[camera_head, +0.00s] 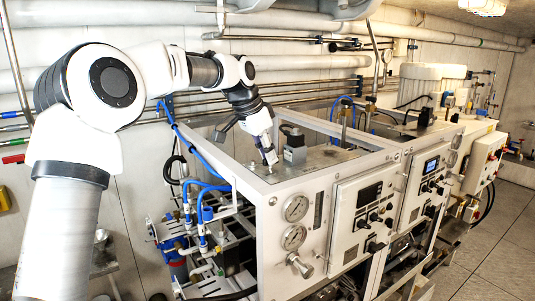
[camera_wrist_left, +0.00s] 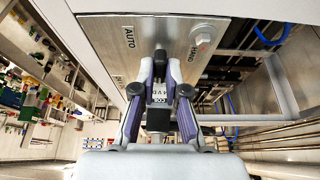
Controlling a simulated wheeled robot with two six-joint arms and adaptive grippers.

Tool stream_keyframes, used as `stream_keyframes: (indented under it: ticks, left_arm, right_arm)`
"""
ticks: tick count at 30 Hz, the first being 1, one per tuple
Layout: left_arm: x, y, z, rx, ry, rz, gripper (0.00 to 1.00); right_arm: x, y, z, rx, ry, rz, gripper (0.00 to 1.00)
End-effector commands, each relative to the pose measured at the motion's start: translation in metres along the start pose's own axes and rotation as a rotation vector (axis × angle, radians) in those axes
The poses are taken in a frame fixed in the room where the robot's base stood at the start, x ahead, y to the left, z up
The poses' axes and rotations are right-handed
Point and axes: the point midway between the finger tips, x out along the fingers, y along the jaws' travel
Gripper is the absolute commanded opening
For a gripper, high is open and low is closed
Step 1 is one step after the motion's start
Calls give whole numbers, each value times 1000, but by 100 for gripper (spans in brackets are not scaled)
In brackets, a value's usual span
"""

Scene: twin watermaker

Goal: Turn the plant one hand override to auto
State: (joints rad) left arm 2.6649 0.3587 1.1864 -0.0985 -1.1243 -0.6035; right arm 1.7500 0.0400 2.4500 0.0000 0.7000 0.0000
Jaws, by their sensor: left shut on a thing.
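My left gripper (camera_head: 268,160) reaches down over the top plate of the near white-framed plant in the head view. In the left wrist view the fingers (camera_wrist_left: 160,72) are shut on the dark hand override (camera_wrist_left: 160,54), which they largely hide. The override sits on a metal plate (camera_wrist_left: 122,62) marked AUTO (camera_wrist_left: 129,37) to its left and HAND to its right. Which label it points at is hard to tell. My right gripper is not in view.
The near plant's front frame (camera_head: 270,215) carries gauges (camera_head: 294,208) and a control panel (camera_head: 362,210). Blue hoses (camera_head: 203,187) run on its left side. Pipes line the wall behind my left arm. Floor (camera_head: 490,240) is clear at the right.

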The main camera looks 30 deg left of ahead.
Motion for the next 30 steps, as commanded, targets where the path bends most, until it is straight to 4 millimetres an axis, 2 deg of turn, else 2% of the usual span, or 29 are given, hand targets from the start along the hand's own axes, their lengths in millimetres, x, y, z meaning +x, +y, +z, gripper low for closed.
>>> stream_keyframes:
  ticks: [4,6,7,16,19,23,30]
  left_arm:
    - [4,1,3,1,-10,6,0]
    - [4,1,3,0,-10,6,30]
    - [4,1,2,0,-10,5,38]
    - [0,0,1,-1,-4,1,38]
    - [-9,0,0,0,-1,0,38]
    - [-35,0,0,-1,0,-1,38]
    - [-94,-1,-1,-1,-2,0,38]
  right_arm:
    - [1,0,0,0,0,0,62]
    - [1,0,0,0,0,0,62]
    - [1,0,0,0,0,0,62]
    - [0,0,0,0,0,0,62]
    - [0,0,0,0,0,0,62]
    - [0,0,0,0,0,0,62]
    - [0,0,0,0,0,0,62]
